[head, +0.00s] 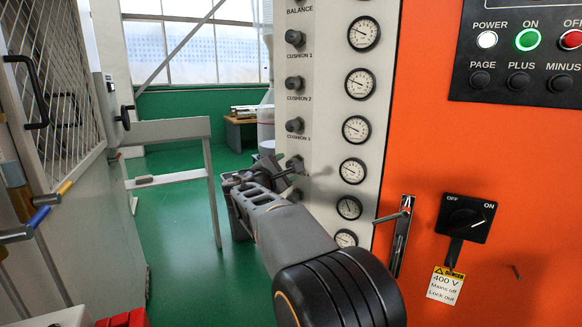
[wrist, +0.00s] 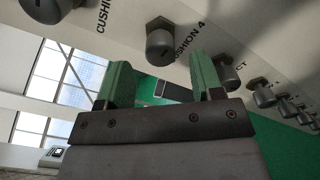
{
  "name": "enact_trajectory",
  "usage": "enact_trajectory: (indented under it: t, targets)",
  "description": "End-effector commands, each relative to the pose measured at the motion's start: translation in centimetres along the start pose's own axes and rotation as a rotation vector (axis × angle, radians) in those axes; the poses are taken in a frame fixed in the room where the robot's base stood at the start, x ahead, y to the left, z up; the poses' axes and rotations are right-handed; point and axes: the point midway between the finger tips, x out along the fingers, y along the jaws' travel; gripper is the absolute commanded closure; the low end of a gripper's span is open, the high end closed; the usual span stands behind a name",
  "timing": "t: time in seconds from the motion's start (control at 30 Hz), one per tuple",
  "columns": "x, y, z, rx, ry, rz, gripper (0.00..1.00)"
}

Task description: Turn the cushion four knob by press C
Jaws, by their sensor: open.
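In the wrist view a dark grey knob (wrist: 160,42) sits on the pale panel, with the CUSHION 4 label beside it. In the head view that knob (head: 294,165) seems to be the one below the CUSHION 3 label, close to my gripper (head: 262,178). My gripper (wrist: 160,78) is open, its two green fingers apart with nothing between them. The knob shows beyond the fingertips, roughly in line with the gap; I see no contact. The gripper and arm hide the panel's lower knobs in the head view. No press letter is readable.
More knobs run along the panel on both sides, one (wrist: 228,72) close to the right finger. Gauges (head: 357,129) line the panel. Right are a metal lever (head: 400,230) and the orange press front (head: 430,150). A grey rail (head: 165,130) stands left; green floor lies open behind.

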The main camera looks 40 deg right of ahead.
Motion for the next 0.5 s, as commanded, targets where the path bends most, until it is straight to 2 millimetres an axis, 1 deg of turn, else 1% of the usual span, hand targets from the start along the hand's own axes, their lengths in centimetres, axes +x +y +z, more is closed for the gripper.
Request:
enact_trajectory:
  t: [0.03,0.2,0.4,0.5]
  targets:
    - [-1.2,0.1,0.0,0.001,0.004,0.004,0.4]
    - [-4.6,0.1,0.0,0.001,0.003,0.003,0.4]
    - [-7.5,0.0,0.0,0.0,0.002,0.002,0.4]
    - [-8.3,0.0,0.0,0.0,0.001,0.001,0.4]
